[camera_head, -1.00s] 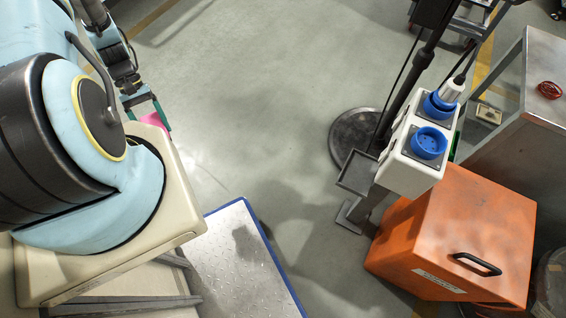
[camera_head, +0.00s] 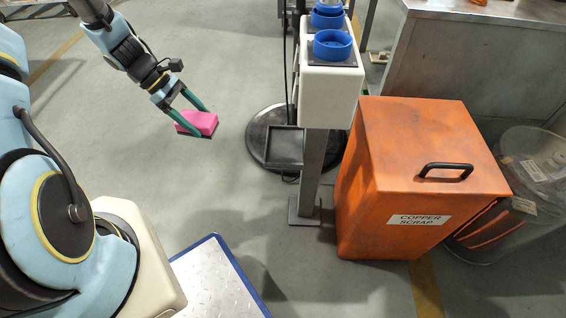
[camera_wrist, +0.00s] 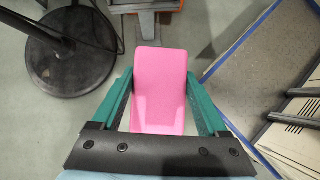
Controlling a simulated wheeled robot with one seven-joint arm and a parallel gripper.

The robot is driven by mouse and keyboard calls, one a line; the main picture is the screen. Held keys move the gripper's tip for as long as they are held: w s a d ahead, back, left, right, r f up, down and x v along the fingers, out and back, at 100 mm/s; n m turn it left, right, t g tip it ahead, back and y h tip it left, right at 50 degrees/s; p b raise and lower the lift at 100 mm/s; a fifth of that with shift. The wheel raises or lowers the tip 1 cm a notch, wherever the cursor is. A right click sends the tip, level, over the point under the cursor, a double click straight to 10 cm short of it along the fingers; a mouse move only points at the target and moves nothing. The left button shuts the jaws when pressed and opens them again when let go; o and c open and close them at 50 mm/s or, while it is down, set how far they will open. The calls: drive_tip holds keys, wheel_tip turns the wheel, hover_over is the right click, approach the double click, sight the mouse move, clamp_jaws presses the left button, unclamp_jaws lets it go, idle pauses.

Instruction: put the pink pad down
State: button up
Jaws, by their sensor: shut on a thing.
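The pink pad (camera_head: 197,122) is a small pink block with a dark underside. My gripper (camera_head: 191,119) is shut on it, with one green finger on either side, and holds it in the air over the grey floor. In the wrist view the pad (camera_wrist: 160,85) fills the space between the two green fingers and shows its broad pink face. Nothing touches the pad apart from my gripper.
An orange copper scrap bin (camera_head: 410,190) stands at the right. A metal cabinet (camera_head: 470,60) is at the back right. The floor (camera_head: 225,195) between is clear.

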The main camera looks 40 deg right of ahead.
sight(213, 116)
drive_tip(key=shift+n+t+h, duration=0.3)
drive_tip(key=shift+n+h, duration=0.2)
drive_tip(key=shift+n, duration=0.3)
drive_tip(key=d+b, duration=0.1)
drive_tip(key=s+d+f+b, duration=0.1)
drive_tip(key=d, duration=0.1)
drive_tip(key=s+d+b, duration=0.1)
drive_tip(key=shift+s+d+f+b, duration=0.2)
drive_tip(key=shift+d+b, duration=0.05)
drive_tip(key=shift+b, duration=0.05)
drive_tip(key=s+d, duration=0.3)
drive_tip(key=d, duration=0.1)
drive_tip(key=s+d+b, duration=0.1)
drive_tip(key=s+d, duration=0.3)
drive_tip(key=d, duration=0.1)
drive_tip(key=s+d+b, duration=0.1)
drive_tip(key=s+d, duration=0.3)
drive_tip(key=shift+d+r, duration=0.1)
drive_tip(key=shift+d, duration=0.2)
drive_tip(key=shift+s+d+f+b, duration=0.15)
drive_tip(key=shift+f+b, duration=0.3)
drive_tip(key=shift+f, duration=0.45)
drive_tip(key=shift+d+f+b, duration=0.1)
drive_tip(key=shift+f+b, duration=0.35)
drive_tip(key=shift+f, duration=0.4)
drive_tip(key=shift+f, duration=0.1)
drive_tip(key=shift+f+b, duration=0.3)
drive_tip(key=shift+f, duration=0.05)
drive_tip(key=shift+f, duration=0.15)
drive_tip(key=o, duration=1.2)
